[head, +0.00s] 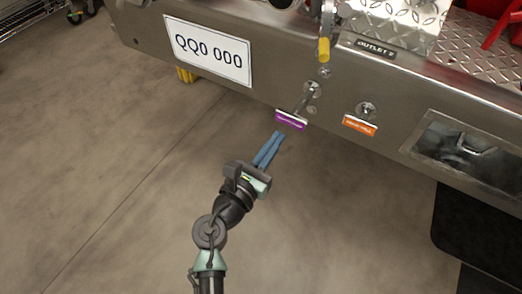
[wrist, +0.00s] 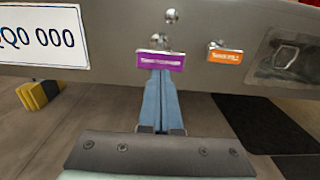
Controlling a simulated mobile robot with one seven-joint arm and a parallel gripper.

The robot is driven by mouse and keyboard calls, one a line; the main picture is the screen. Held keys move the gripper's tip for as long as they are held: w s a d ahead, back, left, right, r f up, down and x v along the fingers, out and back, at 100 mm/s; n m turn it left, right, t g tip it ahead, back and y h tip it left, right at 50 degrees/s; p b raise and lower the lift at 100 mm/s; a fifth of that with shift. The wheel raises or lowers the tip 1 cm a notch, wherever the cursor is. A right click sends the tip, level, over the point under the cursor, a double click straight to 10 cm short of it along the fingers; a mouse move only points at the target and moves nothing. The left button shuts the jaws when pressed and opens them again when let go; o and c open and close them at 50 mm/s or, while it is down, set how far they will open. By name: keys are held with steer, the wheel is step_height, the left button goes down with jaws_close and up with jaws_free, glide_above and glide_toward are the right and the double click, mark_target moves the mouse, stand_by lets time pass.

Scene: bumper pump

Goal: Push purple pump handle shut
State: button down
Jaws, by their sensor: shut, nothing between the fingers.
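The purple pump handle (head: 290,121) is a small labelled bar on a metal rod that sticks out from the steel bumper (head: 270,80). In the wrist view the purple handle (wrist: 160,61) is just above and beyond the tips of my gripper (wrist: 162,74). In the head view my gripper (head: 279,136) has its long blue fingers together and empty, pointing at the handle from below and in front. I cannot tell whether the fingertips touch the handle.
An orange handle (head: 360,125) sits close to the bumper to the right of the purple one. A yellow-tipped lever (head: 323,50) hangs above. A recess (head: 465,150) lies further right, and a white plate (head: 208,50) left. The floor in front is clear.

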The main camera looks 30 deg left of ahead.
mark_target(299, 108)
steer(key=shift+w+b, duration=0.3)
steer(key=shift+w, duration=1.5)
steer(key=w, duration=0.7)
steer(key=shift+w+d, duration=0.1)
steer(key=shift+d, duration=0.1)
steer(key=shift+w+r, duration=0.1)
steer(key=shift+w, duration=0.1)
steer(key=shift+r, duration=0.15)
steer(key=shift+d, duration=0.1)
